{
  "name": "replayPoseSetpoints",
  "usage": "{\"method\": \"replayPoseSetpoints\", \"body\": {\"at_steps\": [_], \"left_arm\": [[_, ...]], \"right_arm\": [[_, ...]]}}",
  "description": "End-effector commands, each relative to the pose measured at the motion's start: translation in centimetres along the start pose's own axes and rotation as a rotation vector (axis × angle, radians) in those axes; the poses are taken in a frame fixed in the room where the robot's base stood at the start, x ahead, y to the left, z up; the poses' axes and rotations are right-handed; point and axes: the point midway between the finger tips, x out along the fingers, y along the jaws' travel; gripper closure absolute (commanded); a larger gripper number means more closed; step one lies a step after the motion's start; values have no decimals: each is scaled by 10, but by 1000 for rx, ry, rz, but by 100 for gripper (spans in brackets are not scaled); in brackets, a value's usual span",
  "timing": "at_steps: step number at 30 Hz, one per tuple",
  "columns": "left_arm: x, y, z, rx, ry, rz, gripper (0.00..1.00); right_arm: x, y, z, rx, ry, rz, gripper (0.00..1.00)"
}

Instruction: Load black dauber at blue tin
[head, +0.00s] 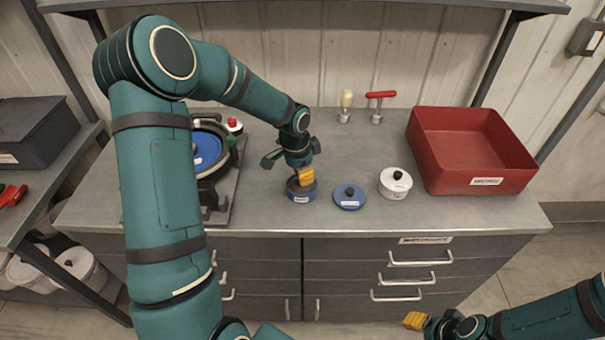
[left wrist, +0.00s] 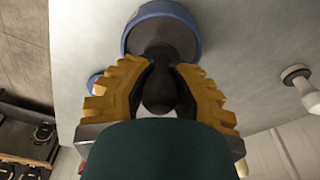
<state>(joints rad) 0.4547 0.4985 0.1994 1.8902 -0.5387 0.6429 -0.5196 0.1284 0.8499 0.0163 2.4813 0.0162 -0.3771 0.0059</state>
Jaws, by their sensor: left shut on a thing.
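The blue tin (head: 293,194) stands uncovered near the front of the bench, with a dark inside. My left gripper (head: 304,178) is right above it, pointing down. In the left wrist view its yellow fingers (left wrist: 158,92) are shut on the black dauber (left wrist: 159,88), gripping its dark rounded handle. The dauber's lower part reaches toward the dark inside of the blue tin (left wrist: 193,22); whether it touches the bottom is hidden. A blue lid with a black knob (head: 349,202) lies just right of the tin. My right gripper (head: 415,321) is low in front of the drawers.
A white lidded tin (head: 393,191) and a red bin (head: 458,180) stand to the right. A cream-knobbed tool (head: 346,104) and a red T-handled tool (head: 379,96) stand at the back. A device with a blue disc (head: 207,149) is at left, partly behind my left arm.

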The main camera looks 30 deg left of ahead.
Motion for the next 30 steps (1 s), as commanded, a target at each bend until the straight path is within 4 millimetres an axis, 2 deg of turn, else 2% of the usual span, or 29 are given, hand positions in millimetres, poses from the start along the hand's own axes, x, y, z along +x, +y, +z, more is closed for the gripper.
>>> {"method": "replayPoseSetpoints", "body": {"at_steps": [5, 30], "left_arm": [[-4, 0, 0, 0, -2, 2, 100], [-66, 0, -9, 1, 0, 0, 100]], "right_arm": [[-4, -2, 0, 0, 0, 0, 55], [-45, -17, -6, 0, 0, 0, 55]]}}
